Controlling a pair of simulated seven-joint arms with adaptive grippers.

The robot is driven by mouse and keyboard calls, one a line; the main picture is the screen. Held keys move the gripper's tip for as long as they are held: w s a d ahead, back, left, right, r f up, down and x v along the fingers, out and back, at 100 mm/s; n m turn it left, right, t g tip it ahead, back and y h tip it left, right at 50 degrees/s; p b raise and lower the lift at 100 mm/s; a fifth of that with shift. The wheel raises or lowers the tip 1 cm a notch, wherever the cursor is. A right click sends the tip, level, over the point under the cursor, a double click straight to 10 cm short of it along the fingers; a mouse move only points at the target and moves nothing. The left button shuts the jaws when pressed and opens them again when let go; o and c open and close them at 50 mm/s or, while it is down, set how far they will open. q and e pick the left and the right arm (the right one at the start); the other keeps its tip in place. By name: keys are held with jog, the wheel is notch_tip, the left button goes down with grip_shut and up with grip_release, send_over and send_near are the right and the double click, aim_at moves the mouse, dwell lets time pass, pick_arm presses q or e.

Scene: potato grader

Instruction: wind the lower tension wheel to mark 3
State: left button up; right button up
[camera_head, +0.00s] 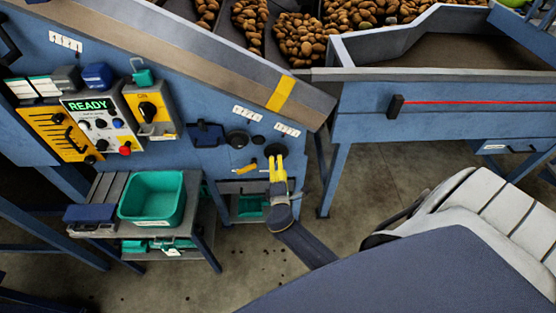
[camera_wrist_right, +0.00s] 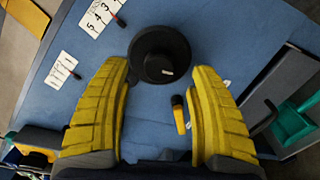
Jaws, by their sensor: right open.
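The lower tension wheel, which I take to be the round black one at the right end of the blue panel, shows in the head view (camera_head: 275,149) and in the right wrist view (camera_wrist_right: 160,52). A small pale mark is on its hub. My right gripper, seen in the head view (camera_head: 278,163) and the wrist view (camera_wrist_right: 163,85), is open, its yellow fingers either side of the wheel's near side and apart from it. A number card (camera_wrist_right: 100,15) with 5, 4 and 3 has a red-tipped pointer beside it; its exact reading is unclear. My left gripper is out of view.
Another black wheel (camera_head: 237,137) sits left of it on the panel. A yellow-and-black handle (camera_wrist_right: 180,114) sticks out close to the right finger. A shelf with a green bin (camera_head: 250,205) is below. The control panel (camera_head: 88,104) reads READY.

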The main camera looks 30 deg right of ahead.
jog(key=v, duration=0.7)
jog(key=shift+s, duration=0.1)
jog(key=s+a+f+m+g+y, duration=0.1)
jog(key=s+a+f+g+y, duration=0.3)
jog(key=f, duration=0.7)
jog(key=s+f+m+g+y, duration=0.1)
jog(key=s+f+m, duration=0.1)
jog(key=s+f, duration=0.65)
jog(key=s+a+f+m+g+y, duration=0.1)
jog(key=s+a+f+g+y, duration=0.15)
jog(key=f, duration=1.05)
jog(key=s+f+m+g, duration=0.3)
jog(key=s+f, duration=0.4)
jog(key=s, duration=0.8)
jog(key=s+f+m+g+y, duration=0.1)
jog(key=s+f+m+g, duration=0.2)
jog(key=s+f, duration=0.4)
jog(key=s, duration=0.8)
jog(key=shift+s+d+g, duration=0.25)
jog(key=shift+d+g, duration=0.1)
jog(key=shift+o, duration=0.2)
jog(key=shift+f+y, duration=0.1)
jog(key=shift+y, duration=0.15)
